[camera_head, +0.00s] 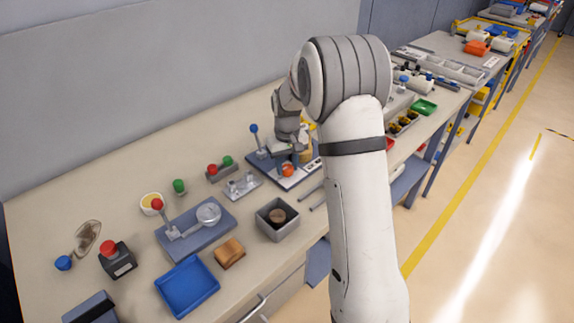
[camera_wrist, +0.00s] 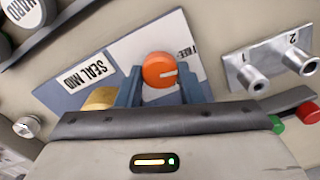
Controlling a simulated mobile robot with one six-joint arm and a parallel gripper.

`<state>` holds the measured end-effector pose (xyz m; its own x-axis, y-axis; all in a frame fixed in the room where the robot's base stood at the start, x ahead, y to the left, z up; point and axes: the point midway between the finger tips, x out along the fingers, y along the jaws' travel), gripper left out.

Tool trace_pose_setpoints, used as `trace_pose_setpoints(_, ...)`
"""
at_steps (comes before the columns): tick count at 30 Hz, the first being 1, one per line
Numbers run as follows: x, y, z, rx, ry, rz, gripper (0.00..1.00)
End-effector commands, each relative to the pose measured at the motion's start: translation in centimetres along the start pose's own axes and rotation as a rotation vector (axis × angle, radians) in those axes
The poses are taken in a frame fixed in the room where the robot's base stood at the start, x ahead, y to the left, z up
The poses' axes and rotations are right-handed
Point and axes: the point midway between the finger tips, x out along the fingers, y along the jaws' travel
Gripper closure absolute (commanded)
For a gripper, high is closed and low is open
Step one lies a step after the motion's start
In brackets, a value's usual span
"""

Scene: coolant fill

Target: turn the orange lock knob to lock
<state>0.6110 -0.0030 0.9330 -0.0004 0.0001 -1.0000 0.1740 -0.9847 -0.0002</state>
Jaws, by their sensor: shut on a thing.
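The orange lock knob (camera_wrist: 160,70) is round with a white pointer line. It sits on a blue-and-white panel (camera_wrist: 68,95) that reads "SEAL MID" on one side and a partly hidden "FREE" label on the other. My gripper (camera_wrist: 160,84) has one blue finger on each side of the knob and is shut on it. The white line points to the right in the wrist view, toward the "FREE" label's side. In the head view the knob (camera_head: 288,170) shows just below my gripper (camera_head: 287,158). A brass part (camera_wrist: 99,98) is beside the left finger, partly hidden.
A metal block with two stubs marked 1 and 2 (camera_wrist: 270,68) stands right of the panel in the wrist view. Red (camera_wrist: 307,113) and green (camera_wrist: 277,125) knobs are near it. A lever with a blue ball (camera_head: 254,128) rises beside the panel. A grey box (camera_head: 277,221) stands in front.

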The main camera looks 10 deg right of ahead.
Motion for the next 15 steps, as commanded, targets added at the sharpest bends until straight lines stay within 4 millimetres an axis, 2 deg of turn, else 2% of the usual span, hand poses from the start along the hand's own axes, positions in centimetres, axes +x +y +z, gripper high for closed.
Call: trace_pose_setpoints(15,0.06,0.11,0.01,0.480,0.001,0.000,0.89)
